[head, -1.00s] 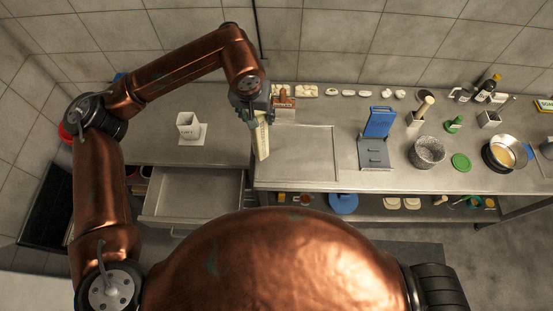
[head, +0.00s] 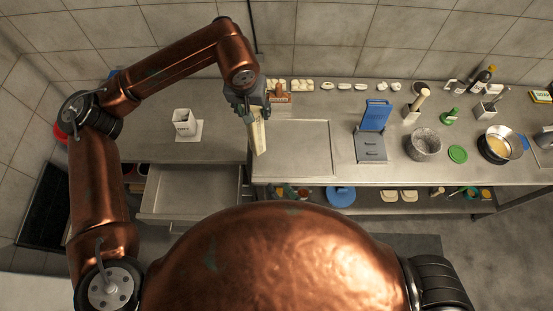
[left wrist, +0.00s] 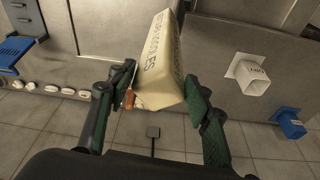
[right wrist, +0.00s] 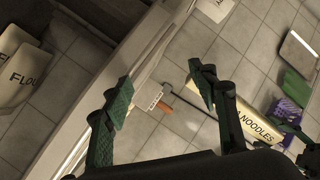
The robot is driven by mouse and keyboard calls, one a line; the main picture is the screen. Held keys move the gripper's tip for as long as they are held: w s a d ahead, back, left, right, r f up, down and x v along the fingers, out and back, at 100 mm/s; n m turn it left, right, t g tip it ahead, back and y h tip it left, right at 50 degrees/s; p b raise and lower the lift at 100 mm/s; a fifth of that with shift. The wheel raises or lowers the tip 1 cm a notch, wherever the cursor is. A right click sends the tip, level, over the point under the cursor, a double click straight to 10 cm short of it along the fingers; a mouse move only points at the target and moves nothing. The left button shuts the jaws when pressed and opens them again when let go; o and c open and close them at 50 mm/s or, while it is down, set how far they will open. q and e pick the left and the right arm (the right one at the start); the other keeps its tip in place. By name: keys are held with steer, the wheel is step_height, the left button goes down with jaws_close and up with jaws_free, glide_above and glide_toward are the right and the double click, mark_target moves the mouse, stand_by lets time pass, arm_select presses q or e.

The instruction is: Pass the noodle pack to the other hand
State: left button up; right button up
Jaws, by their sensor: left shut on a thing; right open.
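The noodle pack (head: 258,137) is a long cream pack with dark lettering. My left gripper (head: 250,106) is shut on its upper end and holds it tilted, above the counter. In the left wrist view the pack (left wrist: 162,55) sits between both green-padded fingers of my left gripper (left wrist: 158,82). My right gripper (right wrist: 160,80) is open with nothing between its fingers; it is not visible in the head view. A pack lettered "NOODLES" (right wrist: 245,118) shows behind its right finger; I cannot tell if it is the held one.
The counter (head: 300,150) is clear below the pack. A white square container (head: 184,122) stands left, above an open empty drawer (head: 185,190). A blue-and-grey stand (head: 372,145), a grey pot (head: 424,143) and a pan (head: 497,147) stand right. Flour bags (right wrist: 20,75) show in the right wrist view.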

mark_target(259, 140)
steer(key=w+a+r+n+t+y, duration=0.1)
steer(key=w+r+n+y, duration=0.3)
steer(key=r+n, duration=0.85)
steer(key=w+a+r+m, duration=0.1)
steer(key=w+a, duration=0.1)
steer(key=w, duration=0.1)
steer(key=w+a+r+m, duration=0.1)
steer(key=w+a, duration=0.1)
steer(key=w, duration=0.2)
steer(key=w+a+r+m+h, duration=0.1)
steer(key=w+a, duration=0.2)
steer(key=shift+w+r, duration=0.25)
steer(key=shift+w, duration=0.05)
steer(key=shift+d, duration=0.1)
steer(key=shift+c, duration=0.7)
